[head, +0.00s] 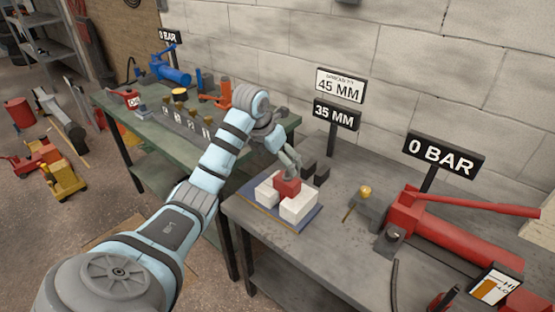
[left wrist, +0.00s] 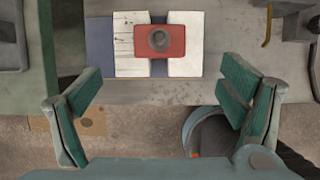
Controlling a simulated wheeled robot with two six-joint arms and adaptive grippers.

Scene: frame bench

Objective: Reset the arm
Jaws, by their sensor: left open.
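My left arm reaches from the bottom left across to the grey bench. Its gripper (head: 289,163) is partly hidden by its own wrist in the head view, close to a red block. In the left wrist view the two green-padded fingers (left wrist: 160,98) stand wide apart with nothing between them. The white blocks rest on a blue mat (head: 288,226). My right gripper is not in view.
Signs reading 45 MM (head: 340,86) and 35 MM (head: 336,115) stand behind the blocks. A red pump (head: 455,235) lies at the right, near a 0 BAR sign (head: 443,155). A green bench (head: 125,115) holds a blue pump (head: 170,71).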

